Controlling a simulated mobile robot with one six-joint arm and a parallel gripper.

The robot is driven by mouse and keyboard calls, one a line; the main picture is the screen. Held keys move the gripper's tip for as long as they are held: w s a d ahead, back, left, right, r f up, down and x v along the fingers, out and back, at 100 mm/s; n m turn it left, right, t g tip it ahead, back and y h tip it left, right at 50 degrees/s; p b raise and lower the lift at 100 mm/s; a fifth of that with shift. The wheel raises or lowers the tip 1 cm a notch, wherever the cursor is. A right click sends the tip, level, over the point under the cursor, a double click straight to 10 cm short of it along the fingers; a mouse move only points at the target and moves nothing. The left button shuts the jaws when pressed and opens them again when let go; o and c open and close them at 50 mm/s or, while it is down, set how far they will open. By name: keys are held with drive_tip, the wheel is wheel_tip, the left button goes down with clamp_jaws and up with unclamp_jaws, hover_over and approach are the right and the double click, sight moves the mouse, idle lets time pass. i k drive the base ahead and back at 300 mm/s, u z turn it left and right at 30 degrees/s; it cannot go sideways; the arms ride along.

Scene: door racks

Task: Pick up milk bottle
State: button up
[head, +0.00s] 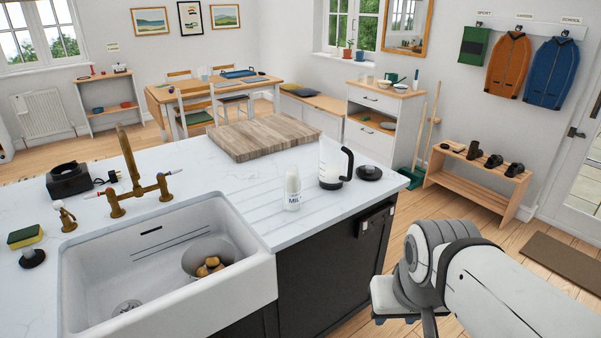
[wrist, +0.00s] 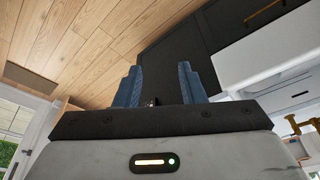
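The milk bottle (head: 292,188) is a small white bottle with dark lettering. It stands upright on the white marble worktop (head: 225,185), to the right of the sink and left of the kettle, in the head view. My gripper shows in the wrist view with two blue fingers (wrist: 160,86) apart and nothing between them. In the head view my arm is at the lower right, off the worktop's front side and below the bottle's level, with the fingers mostly hidden. The bottle is not in the wrist view.
A white kettle (head: 330,165) with a black handle stands just right of the bottle, with a dark round object (head: 369,173) beyond it. A wooden board (head: 263,137) lies behind. The white sink (head: 160,265) with a brass tap (head: 130,160) is at left. Dark cabinet fronts (head: 325,275) drop below the worktop.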

sight(292, 182)
drive_tip(key=i, duration=1.05)
drive_tip(key=u, duration=0.05)
